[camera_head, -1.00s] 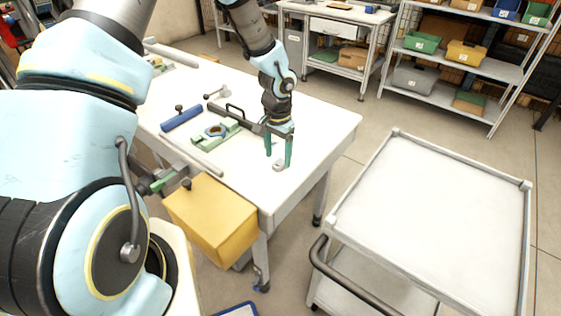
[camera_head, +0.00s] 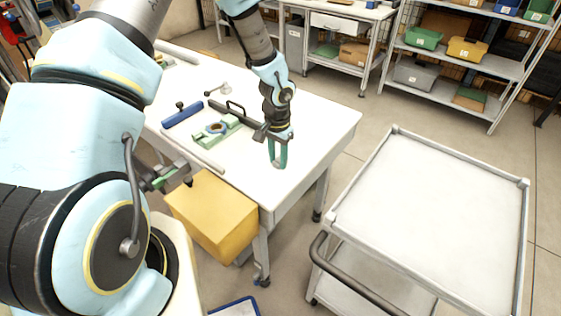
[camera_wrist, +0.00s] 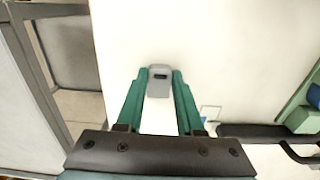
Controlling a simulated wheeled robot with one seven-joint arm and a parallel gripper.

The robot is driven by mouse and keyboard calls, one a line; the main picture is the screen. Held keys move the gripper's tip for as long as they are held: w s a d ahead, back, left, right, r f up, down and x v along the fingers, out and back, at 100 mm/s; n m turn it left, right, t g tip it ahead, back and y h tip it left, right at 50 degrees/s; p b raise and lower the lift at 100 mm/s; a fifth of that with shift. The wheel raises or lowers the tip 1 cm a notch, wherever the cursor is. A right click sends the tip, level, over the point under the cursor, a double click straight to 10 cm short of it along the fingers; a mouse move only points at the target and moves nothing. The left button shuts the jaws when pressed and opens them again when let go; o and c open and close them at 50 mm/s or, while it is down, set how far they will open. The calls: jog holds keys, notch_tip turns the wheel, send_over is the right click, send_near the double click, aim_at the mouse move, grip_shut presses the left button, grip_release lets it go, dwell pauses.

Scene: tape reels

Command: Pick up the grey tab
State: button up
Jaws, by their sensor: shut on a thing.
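The grey tab (camera_wrist: 159,87) is a small grey piece with a dark slot near its far end. In the wrist view it sits between the two green fingertips of my gripper (camera_wrist: 160,76), which touch it on both sides. In the head view my gripper (camera_head: 277,164) points down over the white table (camera_head: 235,184) near its right front edge, with its green fingers close together. I cannot tell whether the tab is off the table top.
A green fixture (camera_head: 222,131) with a ring, a black-handled tool (camera_head: 236,110) and a blue bar (camera_head: 183,114) lie left of my gripper. A yellow box (camera_head: 212,215) is at the table's front. An empty white cart (camera_head: 430,200) stands to the right.

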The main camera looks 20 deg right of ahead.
grip_shut()
jog(key=shift+r, duration=0.15)
